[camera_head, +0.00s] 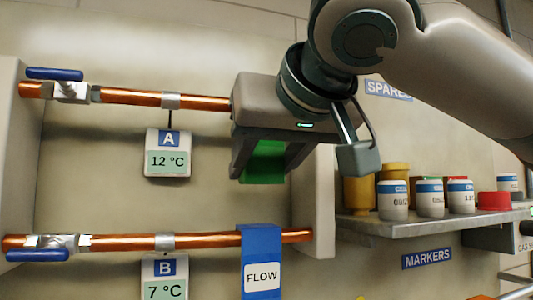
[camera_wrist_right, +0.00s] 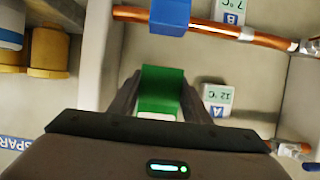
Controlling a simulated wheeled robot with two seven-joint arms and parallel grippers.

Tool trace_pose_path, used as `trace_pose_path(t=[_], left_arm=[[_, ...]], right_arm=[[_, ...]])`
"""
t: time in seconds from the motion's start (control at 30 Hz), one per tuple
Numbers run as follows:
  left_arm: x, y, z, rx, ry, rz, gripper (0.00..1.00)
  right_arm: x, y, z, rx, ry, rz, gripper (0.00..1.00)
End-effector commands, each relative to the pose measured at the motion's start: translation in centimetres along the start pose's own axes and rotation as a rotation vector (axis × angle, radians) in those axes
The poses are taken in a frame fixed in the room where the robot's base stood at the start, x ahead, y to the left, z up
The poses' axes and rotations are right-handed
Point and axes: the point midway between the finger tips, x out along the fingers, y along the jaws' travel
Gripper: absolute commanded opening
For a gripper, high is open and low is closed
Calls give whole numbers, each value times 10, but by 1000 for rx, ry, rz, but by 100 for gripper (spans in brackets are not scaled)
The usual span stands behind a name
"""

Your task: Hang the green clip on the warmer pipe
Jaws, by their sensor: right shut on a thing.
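The green clip (camera_head: 263,163) is between the fingers of my right gripper (camera_head: 268,174), which is shut on it at the right part of the upper pipe. The clip also shows in the wrist view (camera_wrist_right: 162,88) between both fingers (camera_wrist_right: 160,84). Upper copper pipe A (camera_head: 135,98) carries a tag (camera_head: 167,153) reading 12 °C. Lower copper pipe B (camera_head: 115,242) carries a tag (camera_head: 164,278) reading 7 °C. My gripper hides pipe A's right end, so I cannot tell whether the clip touches it. My left gripper is not in view.
A blue FLOW clip (camera_head: 261,263) hangs on pipe B, below my gripper. Blue-handled valves (camera_head: 70,88) (camera_head: 55,245) sit at the left pipe ends. A pale upright post (camera_head: 315,205) stands right of the pipes. A shelf (camera_head: 420,228) with several jars is farther right.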

Motion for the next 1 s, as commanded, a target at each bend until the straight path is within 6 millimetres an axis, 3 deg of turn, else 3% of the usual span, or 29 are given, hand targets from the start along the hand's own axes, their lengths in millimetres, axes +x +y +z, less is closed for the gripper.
trace_pose_path(t=[0.2,0.43,0.93,0.97,1.0], left_arm=[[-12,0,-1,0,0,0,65],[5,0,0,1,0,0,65],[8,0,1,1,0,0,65],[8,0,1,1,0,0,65],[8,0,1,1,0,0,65]], right_arm=[[13,0,-7,0,-1,0,20],[18,0,6,0,0,0,20],[18,0,6,0,1,1,20],[18,0,6,0,1,1,48],[18,0,6,0,1,1,58]])
